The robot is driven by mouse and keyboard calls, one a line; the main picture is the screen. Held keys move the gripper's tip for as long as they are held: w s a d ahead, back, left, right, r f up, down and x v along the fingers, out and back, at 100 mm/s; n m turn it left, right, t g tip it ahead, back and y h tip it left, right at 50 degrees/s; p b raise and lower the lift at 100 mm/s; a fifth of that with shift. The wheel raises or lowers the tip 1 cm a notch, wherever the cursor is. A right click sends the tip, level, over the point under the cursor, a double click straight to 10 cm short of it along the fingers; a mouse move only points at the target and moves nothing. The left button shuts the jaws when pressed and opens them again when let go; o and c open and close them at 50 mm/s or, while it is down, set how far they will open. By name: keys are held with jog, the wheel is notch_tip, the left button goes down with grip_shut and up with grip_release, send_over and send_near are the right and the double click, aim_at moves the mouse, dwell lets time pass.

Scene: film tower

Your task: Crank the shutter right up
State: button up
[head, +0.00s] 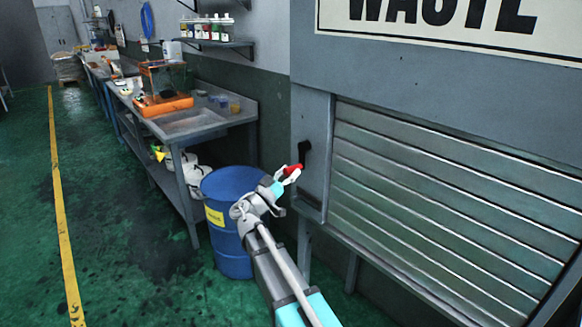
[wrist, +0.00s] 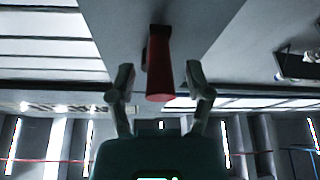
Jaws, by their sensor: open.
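The grey slatted shutter (head: 440,200) fills the opening at the right of the head view, its slats running down to the sill. On the frame's left post is a crank with a black arm (head: 305,153) and a red handle (head: 292,170). My gripper (head: 288,178) is at this handle, which it partly hides. In the wrist view the red handle (wrist: 159,75) points between the two fingers of my gripper (wrist: 160,82). The fingers are open, with a visible gap on each side of the handle. Bright slats (wrist: 45,45) show at the left of the wrist view.
A blue drum (head: 228,215) with a yellow label stands just left of my arm. A grey workbench (head: 180,125) with an orange tray (head: 165,104) runs along the wall behind it. A WASTE sign (head: 450,22) hangs above the shutter. The green floor (head: 120,230) at the left is clear.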

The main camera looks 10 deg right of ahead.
jog(key=shift+w+d+r, duration=0.2)
jog(key=shift+w+d, duration=0.1)
jog(key=shift+d, duration=0.1)
jog(key=shift+c, duration=0.2)
grip_shut()
